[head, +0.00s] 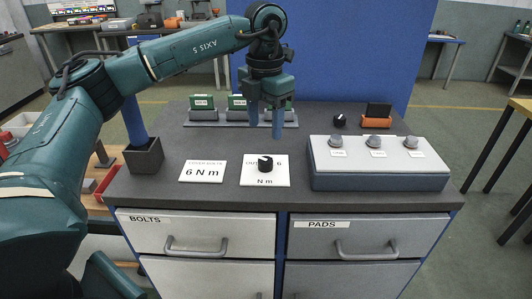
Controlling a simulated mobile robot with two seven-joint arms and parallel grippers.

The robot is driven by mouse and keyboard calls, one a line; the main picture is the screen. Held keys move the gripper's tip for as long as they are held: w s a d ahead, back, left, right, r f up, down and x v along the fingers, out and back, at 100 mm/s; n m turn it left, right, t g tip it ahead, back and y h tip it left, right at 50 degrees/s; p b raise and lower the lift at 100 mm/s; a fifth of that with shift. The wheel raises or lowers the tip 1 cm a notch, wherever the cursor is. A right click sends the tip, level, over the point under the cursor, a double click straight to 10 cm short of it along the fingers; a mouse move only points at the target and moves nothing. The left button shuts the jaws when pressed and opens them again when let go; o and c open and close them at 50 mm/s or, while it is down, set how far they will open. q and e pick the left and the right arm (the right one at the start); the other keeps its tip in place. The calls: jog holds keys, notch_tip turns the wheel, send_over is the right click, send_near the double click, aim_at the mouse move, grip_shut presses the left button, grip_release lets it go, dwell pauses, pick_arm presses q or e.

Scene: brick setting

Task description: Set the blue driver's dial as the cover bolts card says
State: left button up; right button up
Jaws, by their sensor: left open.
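A white card (203,171) reading "COVER BOLTS 6 N m" lies on the dark bench top, left of centre. To its right, a white plate (266,181) marked "N m" carries a black dial knob (265,163). A 6 shows at the plate's right; other marks are too small to read, and I cannot tell the knob's setting. A blue driver-like shaft (134,122) stands in a dark holder (144,157) at the left, partly behind my arm. My left gripper (265,122) points down, open and empty, above and behind the knob, apart from it. My right gripper is out of view.
A grey box (380,181) with several round knobs stands at the right. Behind are a rack (203,117) of green-labelled modules, a small black knob (339,120) and an orange-black block (377,116). A blue panel (330,50) rises at the back. Drawers are below.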

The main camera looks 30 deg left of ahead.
aim_at(265, 160)
pick_arm(q)
notch_tip(265, 160, down, 9)
jog(key=shift+f+p, duration=0.1)
jog(key=shift+p, duration=0.4)
jog(key=shift+c, duration=0.4)
jog(key=c, duration=0.9)
